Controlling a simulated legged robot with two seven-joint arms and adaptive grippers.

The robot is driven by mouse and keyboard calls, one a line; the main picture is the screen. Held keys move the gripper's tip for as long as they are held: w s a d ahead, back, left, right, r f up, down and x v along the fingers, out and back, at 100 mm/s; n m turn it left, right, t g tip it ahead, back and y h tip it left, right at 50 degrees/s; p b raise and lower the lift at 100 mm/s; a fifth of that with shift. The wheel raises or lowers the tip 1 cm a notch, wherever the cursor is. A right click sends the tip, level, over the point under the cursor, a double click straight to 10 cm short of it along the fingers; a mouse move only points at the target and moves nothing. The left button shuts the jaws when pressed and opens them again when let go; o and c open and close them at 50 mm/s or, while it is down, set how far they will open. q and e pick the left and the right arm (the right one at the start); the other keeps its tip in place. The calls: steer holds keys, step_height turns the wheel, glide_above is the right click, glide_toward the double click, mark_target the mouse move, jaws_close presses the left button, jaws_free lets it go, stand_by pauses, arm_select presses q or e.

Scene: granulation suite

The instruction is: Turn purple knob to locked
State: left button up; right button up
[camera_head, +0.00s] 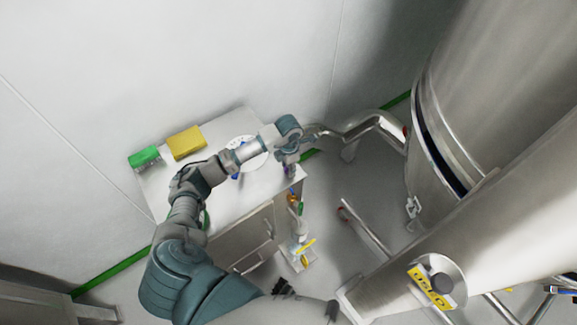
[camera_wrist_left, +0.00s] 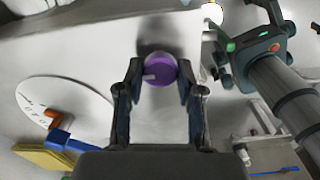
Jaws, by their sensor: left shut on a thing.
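The purple knob (camera_wrist_left: 160,69) is round, with a pale pointer mark on its left side in the left wrist view. It stands on a white surface. My left gripper (camera_wrist_left: 161,82) has one finger on each side of the knob and is shut on it. In the head view my left gripper (camera_head: 289,164) is at the right end of the white cabinet top, and the knob is mostly hidden there. I cannot read any locked marking.
The white cabinet (camera_head: 215,205) carries a yellow box (camera_head: 186,142), a green box (camera_head: 144,158) and a white disc (camera_head: 247,150). The disc also shows in the left wrist view (camera_wrist_left: 62,103), with orange and blue pieces. Large steel vessels (camera_head: 500,90) and pipes crowd the right.

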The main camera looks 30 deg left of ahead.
arm_select(q)
steer(key=shift+w+a+r, duration=0.15)
steer(key=shift+a, duration=0.05)
steer(key=shift+d, duration=0.2)
steer(key=shift+m+b, duration=0.6)
steer(key=shift+m, duration=0.5)
steer(key=m+b, duration=0.3)
steer(key=m, duration=0.4)
steer(key=shift+w, duration=0.1)
steer(key=m+b, duration=0.3)
steer(key=m, duration=0.4)
steer(key=shift+r+m+b, duration=0.1)
steer(key=shift+m+b, duration=0.4)
steer(key=shift+m, duration=0.4)
arm_select(e)
steer(key=w+a+r, duration=0.1)
steer(key=w+r, duration=0.2)
steer(key=r, duration=0.7)
steer(key=w+r, duration=0.3)
steer(key=r, duration=0.7)
steer(key=shift+w+a+r+t, duration=0.15)
steer(key=shift+w+a+t, duration=0.05)
steer(key=shift+a+t, duration=0.2)
